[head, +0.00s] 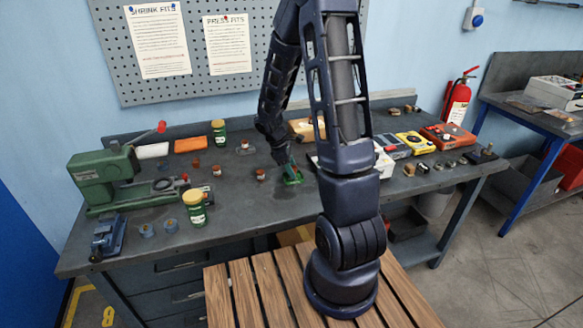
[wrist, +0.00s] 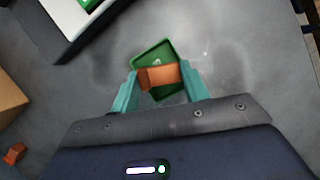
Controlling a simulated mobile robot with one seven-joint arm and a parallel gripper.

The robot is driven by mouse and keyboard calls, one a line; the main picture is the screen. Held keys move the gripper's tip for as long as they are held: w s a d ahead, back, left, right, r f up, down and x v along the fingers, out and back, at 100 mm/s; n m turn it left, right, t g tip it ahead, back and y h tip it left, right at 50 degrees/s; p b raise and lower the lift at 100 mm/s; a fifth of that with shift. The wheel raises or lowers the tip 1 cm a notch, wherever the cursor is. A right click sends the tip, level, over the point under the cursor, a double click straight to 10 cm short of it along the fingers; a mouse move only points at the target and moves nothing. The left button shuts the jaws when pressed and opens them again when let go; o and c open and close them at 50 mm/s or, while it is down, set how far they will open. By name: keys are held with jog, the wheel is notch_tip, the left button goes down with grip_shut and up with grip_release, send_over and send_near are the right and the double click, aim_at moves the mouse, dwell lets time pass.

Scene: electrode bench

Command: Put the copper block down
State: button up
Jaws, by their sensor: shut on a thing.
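The copper block (wrist: 158,77) is a small orange-brown piece between the two teal fingers of my gripper (wrist: 160,88) in the wrist view. The fingers are shut on it. A green tray (wrist: 172,53) with a raised rim lies directly beneath the block in that view. I cannot tell whether the block touches the tray. In the head view my gripper (head: 288,172) points down at the green tray (head: 294,181) on the bench. The block is too small and hidden to make out there.
The grey bench (head: 240,206) is clear in front of the tray. A green press (head: 105,175) and yellow-lidded jar (head: 194,208) stand left. A yellow multimeter (head: 414,143) and red case (head: 448,136) lie right. In the wrist view, a white-edged box (wrist: 85,25) is at upper left.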

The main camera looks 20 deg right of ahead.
jog(key=shift+f, duration=0.25)
jog(key=o, duration=1.2)
jog(key=shift+r, duration=0.15)
jog(key=shift+r, duration=0.25)
jog(key=v, duration=1.2)
jog(key=shift+s+d+r+m+t+y, duration=0.7)
jog(key=shift+s+r+m+t, duration=0.35)
jog(key=shift+s+r+m, duration=1.75)
jog(key=shift+s+d+r+m+t+y, duration=0.65)
jog(key=shift+s+r+m+t, duration=0.8)
jog(key=shift+s+r, duration=2.35)
jog(key=shift+s+d+r+m+t+y, duration=0.7)
jog(key=shift+s+r+m, duration=1.6)
jog(key=shift+s, duration=2.1)
